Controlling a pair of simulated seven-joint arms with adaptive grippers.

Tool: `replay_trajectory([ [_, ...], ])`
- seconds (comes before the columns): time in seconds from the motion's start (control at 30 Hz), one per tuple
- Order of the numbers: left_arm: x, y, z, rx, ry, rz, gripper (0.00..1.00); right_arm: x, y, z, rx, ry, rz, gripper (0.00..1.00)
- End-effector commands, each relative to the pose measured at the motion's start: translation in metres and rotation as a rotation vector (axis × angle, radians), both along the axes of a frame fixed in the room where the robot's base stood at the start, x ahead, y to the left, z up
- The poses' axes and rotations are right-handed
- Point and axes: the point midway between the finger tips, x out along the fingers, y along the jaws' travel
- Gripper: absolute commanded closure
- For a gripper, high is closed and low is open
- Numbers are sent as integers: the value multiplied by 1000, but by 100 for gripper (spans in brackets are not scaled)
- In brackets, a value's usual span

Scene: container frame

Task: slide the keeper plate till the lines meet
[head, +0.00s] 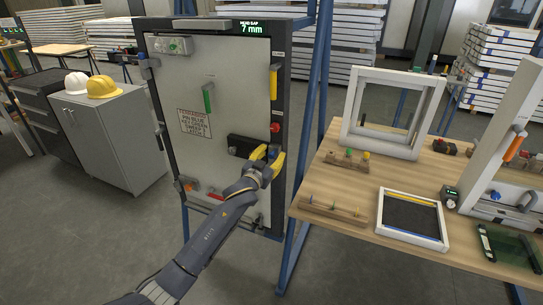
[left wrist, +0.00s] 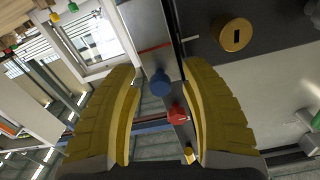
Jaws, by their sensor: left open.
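In the left wrist view a pale metal plate, which looks like the keeper plate (left wrist: 146,22), carries a red line (left wrist: 154,48). A blue knob (left wrist: 160,83) sits at its end. My left gripper (head: 274,160) is at the right edge of the upright door panel (head: 235,75), beside a black lock block (head: 240,146). Its yellow fingers are apart in the left wrist view (left wrist: 163,85), with the blue knob showing between them; I cannot tell whether they touch it. The gripper hides the plate in the head view. A matching line cannot be made out. My right gripper is out of view.
A red knob (head: 275,127) and a yellow handle (head: 273,80) are on the frame above my gripper. A display (head: 254,29) reads 7 mm. A wooden bench (head: 335,200) with window frames and small parts stands at right. A grey cabinet (head: 112,140) stands at left.

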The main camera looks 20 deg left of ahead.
Motion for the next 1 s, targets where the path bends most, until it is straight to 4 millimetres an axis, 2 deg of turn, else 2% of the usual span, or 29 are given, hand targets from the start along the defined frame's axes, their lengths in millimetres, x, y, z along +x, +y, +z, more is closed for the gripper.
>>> replay_trajectory([
  [0.03, 0, 0, 0, 0, 0, 0, 59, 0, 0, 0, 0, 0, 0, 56],
  [0.4, 0, 0, 0, 0, 0, 0, 100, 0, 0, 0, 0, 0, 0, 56],
  [1.0, 0, 0, 3, 0, -2, 1, 100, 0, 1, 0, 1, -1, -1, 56],
])
